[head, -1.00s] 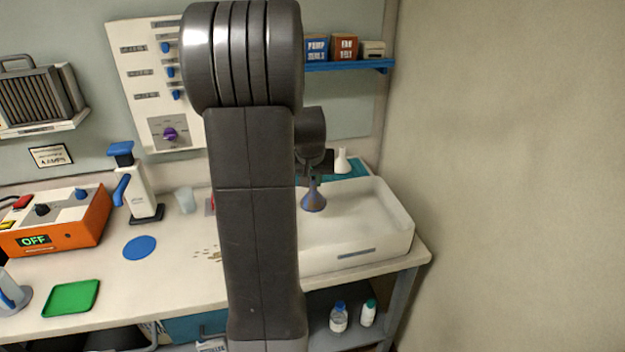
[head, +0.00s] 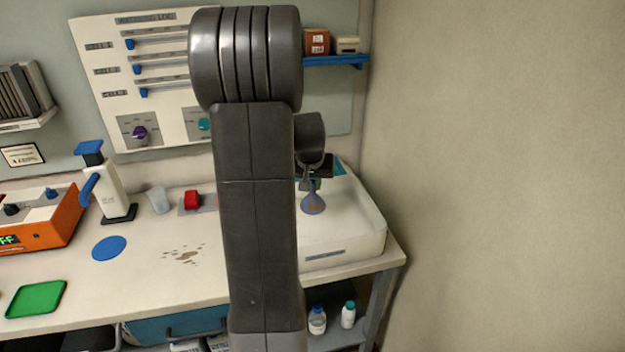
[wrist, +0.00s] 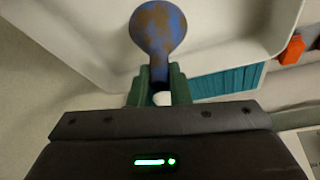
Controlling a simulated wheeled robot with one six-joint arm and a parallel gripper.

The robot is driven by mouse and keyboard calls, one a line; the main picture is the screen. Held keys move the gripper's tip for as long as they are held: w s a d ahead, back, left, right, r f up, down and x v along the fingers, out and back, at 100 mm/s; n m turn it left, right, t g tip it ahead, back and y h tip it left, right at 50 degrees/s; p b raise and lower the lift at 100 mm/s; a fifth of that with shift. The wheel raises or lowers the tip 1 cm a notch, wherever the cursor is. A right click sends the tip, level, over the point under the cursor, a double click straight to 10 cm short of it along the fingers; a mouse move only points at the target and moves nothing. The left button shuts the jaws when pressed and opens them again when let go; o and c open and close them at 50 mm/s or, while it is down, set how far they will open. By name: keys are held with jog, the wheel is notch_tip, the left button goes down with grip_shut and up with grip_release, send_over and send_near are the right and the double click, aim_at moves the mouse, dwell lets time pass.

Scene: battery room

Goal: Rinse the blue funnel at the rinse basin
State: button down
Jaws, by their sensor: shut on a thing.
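The blue funnel (head: 313,203) has brown stains on its surface. It hangs from my gripper (head: 314,182) with its wide end down, over the white rinse basin (head: 358,243) at the right end of the bench. In the wrist view the green fingers of my gripper (wrist: 160,88) are shut on the narrow part of the funnel (wrist: 158,30). The basin's pale wall (wrist: 90,88) lies around and beyond it in that view. My arm hides the left part of the basin in the head view.
A bare wall stands close to the basin's right. Left on the bench are a brown spill (head: 184,254), a red object (head: 192,200), a clear cup (head: 158,199), a white-and-blue dispenser (head: 113,195), a blue disc (head: 109,248) and a green tray (head: 36,299). Bottles (head: 318,319) stand below.

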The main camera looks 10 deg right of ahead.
jog(key=shift+f+b, duration=3)
jog(key=shift+f, duration=1.9)
jog(key=shift+r+p, duration=4.35)
jog(key=shift+r, duration=2.35)
jog(key=shift+r+p, duration=1.3)
jog(key=shift+r, duration=0.7)
jog(key=shift+f, duration=0.1)
